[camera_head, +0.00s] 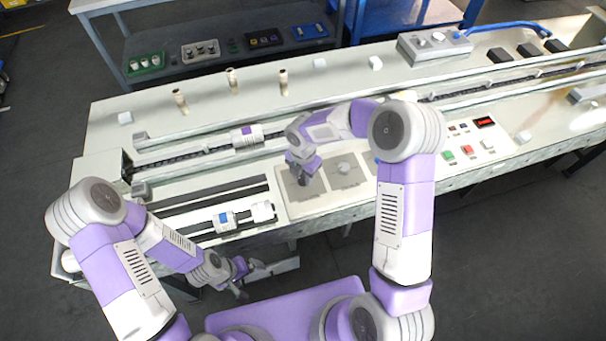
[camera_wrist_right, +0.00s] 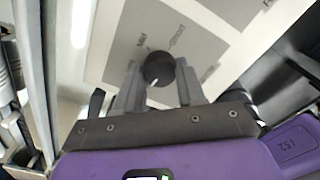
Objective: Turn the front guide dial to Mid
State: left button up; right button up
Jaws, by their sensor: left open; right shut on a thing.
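A grey dial panel (camera_head: 318,200) sits on the front of the machine, with one dial under my right gripper and another round dial (camera_head: 343,168) to its right. My right gripper (camera_head: 303,177) points down at the left dial. In the right wrist view, its fingers (camera_wrist_right: 159,88) are shut on a black round dial (camera_wrist_right: 158,67), one on each side. A white mark on the dial points toward the bottom of that picture. Blurred labels stand around it; two look like Mid and Short. My left gripper (camera_head: 240,280) is open and empty, below the machine's front edge.
Right of the panel are green and red buttons (camera_head: 467,149) and a red display (camera_head: 484,121). Left of it, a blue-and-white carriage (camera_head: 225,221) sits on dark rails. A chain conveyor (camera_head: 190,158) runs behind. Several small upright posts (camera_head: 232,77) stand at the back.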

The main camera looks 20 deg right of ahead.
jog(key=m+b, duration=0.1)
jog(key=m, duration=0.5)
jog(key=m+b, duration=0.1)
jog(key=m, duration=0.4)
jog(key=shift+m, duration=0.3)
jog(key=m, duration=0.5)
jog(key=shift+b, duration=0.35)
jog(key=m, duration=0.5)
jog(key=shift+m, duration=0.3)
jog(key=o, duration=1)
jog(key=shift+o, duration=0.2)
